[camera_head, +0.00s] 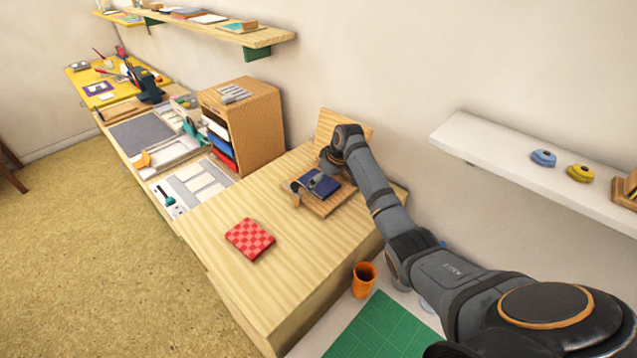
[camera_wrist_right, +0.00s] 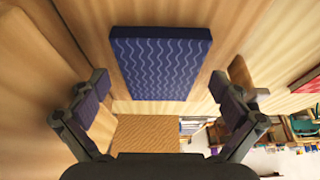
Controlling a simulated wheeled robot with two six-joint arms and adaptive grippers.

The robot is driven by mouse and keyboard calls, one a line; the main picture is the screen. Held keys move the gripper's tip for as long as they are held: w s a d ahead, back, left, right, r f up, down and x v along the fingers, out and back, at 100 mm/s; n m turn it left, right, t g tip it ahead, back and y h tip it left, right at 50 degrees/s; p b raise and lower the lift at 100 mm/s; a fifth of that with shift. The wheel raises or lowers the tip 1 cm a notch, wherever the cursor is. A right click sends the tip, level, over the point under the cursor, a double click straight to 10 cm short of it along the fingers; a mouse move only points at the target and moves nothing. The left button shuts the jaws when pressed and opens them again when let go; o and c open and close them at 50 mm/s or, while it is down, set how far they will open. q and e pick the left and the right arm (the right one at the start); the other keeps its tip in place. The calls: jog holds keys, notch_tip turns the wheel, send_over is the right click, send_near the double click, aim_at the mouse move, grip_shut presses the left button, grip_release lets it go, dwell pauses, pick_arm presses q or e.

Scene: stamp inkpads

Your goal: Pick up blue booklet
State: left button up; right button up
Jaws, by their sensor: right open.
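The blue booklet (camera_head: 321,184) lies on a wooden stand (camera_head: 324,207) on the wooden table, by the wall. In the right wrist view the booklet (camera_wrist_right: 160,62) shows dark blue with pale wavy lines, just ahead of the fingers. My right gripper (camera_wrist_right: 168,100) is open, with one finger on each side of the booklet's width, and holds nothing. In the head view my right gripper (camera_head: 312,182) is over the booklet and hides part of it. I cannot tell whether the fingers touch it. My left gripper is in neither view.
A red checkered booklet (camera_head: 250,239) lies on the open table (camera_head: 215,225) to the left. A wooden cabinet (camera_head: 262,125) with coloured trays stands behind. An orange cup (camera_head: 364,279) and a green mat (camera_head: 385,330) are at the front. A white shelf (camera_head: 500,160) sticks out at right.

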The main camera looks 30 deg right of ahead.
aim_at(323, 184)
jog(key=c, duration=1.1)
jog(key=shift+r, duration=0.1)
jog(key=shift+c, duration=0.2)
jog(key=shift+r+b, duration=0.5)
jog(key=shift+r, duration=0.15)
jog(key=shift+r+b, duration=0.4)
jog(key=shift+r, duration=0.4)
jog(key=s+a+r+b, duration=0.1)
jog(key=s+a+r, duration=0.1)
jog(key=s+r, duration=0.3)
jog(key=shift+a+r, duration=0.25)
jog(key=shift+r, duration=0.3)
jog(key=s, duration=0.1)
jog(key=s+a+r, duration=0.1)
jog(key=s, duration=0.1)
jog(key=s+a+r, duration=0.1)
jog(key=shift+s+r+b, duration=0.1)
jog(key=shift+s+b, duration=0.05)
jog(key=shift+b, duration=0.2)
jog(key=s+p, duration=0.1)
jog(key=s+a+r+p, duration=0.1)
jog(key=s+r, duration=0.1)
jog(key=shift+a+p, duration=0.3)
jog(key=shift+p, duration=0.1)
jog(key=shift+s+a+f, duration=0.1)
jog(key=shift+s, duration=0.1)
